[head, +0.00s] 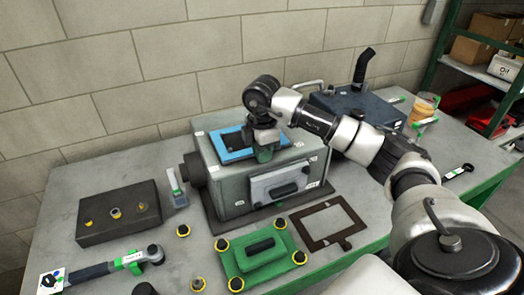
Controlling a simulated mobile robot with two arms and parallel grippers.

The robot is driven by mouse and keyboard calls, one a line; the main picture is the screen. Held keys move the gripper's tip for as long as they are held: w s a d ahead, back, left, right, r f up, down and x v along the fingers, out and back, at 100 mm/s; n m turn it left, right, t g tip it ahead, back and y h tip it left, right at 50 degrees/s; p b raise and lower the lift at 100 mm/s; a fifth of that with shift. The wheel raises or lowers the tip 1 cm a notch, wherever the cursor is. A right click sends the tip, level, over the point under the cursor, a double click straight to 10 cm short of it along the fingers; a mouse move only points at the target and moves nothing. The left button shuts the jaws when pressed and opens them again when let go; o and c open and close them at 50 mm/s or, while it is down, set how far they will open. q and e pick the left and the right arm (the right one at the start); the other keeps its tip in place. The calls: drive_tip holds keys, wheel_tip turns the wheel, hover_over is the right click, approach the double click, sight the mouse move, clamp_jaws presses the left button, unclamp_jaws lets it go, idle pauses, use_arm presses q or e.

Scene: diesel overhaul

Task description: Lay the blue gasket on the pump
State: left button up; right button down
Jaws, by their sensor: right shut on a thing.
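The pump (222,188) is a grey-green box in the middle of the bench, on a dark base plate. The blue gasket (235,155) is a flat rectangular frame at the pump's top face, around its dark opening. I cannot tell whether it lies fully flat or is slightly above. My right gripper (264,154) points down at the gasket's near right side and is shut on it. The wrist hides part of the gasket's right end. My left gripper is not in view.
A green cover (237,262) with yellow-ringed bolts and a brown gasket frame (327,222) lie in front. A dark block (118,212) and a ratchet wrench (110,267) are at left. A dark blue tank (355,106) stands behind right, a shelf (483,63) beyond.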

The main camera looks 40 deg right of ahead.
drive_tip(key=shift+s+f, duration=0.1)
drive_tip(key=shift+f, duration=0.05)
drive_tip(key=c, duration=1)
unclamp_jaws()
drive_tip(key=shift+r, duration=0.45)
drive_tip(key=shift+r+b, duration=0.55)
drive_tip(key=shift+r, duration=4.5)
